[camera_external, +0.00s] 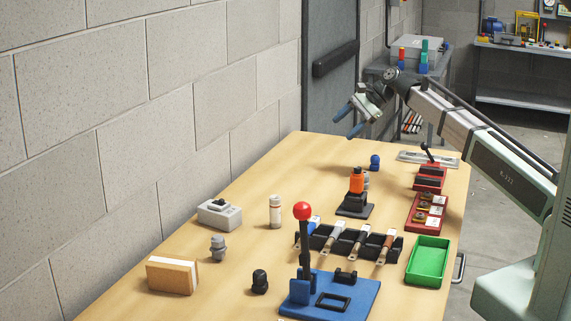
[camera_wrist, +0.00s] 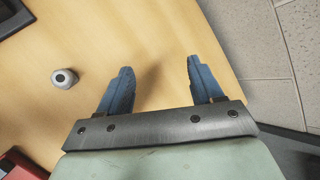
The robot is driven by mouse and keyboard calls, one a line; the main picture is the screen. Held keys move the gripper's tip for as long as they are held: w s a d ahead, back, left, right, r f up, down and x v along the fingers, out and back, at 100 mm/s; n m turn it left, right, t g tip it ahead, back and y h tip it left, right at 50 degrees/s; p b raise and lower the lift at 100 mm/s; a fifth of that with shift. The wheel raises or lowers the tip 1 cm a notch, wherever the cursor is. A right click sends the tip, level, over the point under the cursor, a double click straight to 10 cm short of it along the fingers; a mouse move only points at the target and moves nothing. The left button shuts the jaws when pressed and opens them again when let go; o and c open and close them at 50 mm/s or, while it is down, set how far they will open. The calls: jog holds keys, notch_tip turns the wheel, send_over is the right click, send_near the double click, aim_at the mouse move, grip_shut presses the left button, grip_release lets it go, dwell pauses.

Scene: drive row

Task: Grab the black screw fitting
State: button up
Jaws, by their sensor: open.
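The black screw fitting (camera_external: 260,281) is a small dark piece standing on the near part of the wooden table, left of the blue lever base. It does not show in the wrist view. My gripper (camera_external: 346,122) is raised above the far end of the table, well away from the fitting. In the wrist view its two blue fingers (camera_wrist: 160,66) are spread apart with only bare tabletop beneath and nothing between them.
A red-knobbed lever on a blue base (camera_external: 350,299) stands right of the fitting. A grey fitting (camera_external: 218,248) and a wood block (camera_external: 172,276) stand left of it. A tool rack (camera_external: 317,242) and a green tray (camera_external: 428,261) are beyond. A wall borders the left.

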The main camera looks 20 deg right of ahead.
jog(key=s+a+n+g, duration=0.1)
jog(key=s+a, duration=0.4)
jog(key=a, duration=0.4)
jog(key=s+a+g, duration=0.2)
jog(key=s+a, duration=0.2)
jog(key=a, duration=0.4)
jog(key=n+g+h, duration=0.2)
jog(key=g+h, duration=0.2)
jog(key=h, duration=0.1)
send_near(261, 271)
jog(key=x, duration=0.6)
jog(key=shift+w, duration=0.1)
jog(key=shift+x, duration=2.7)
jog(key=shift+c, duration=0.5)
jog(key=c, duration=1.1)
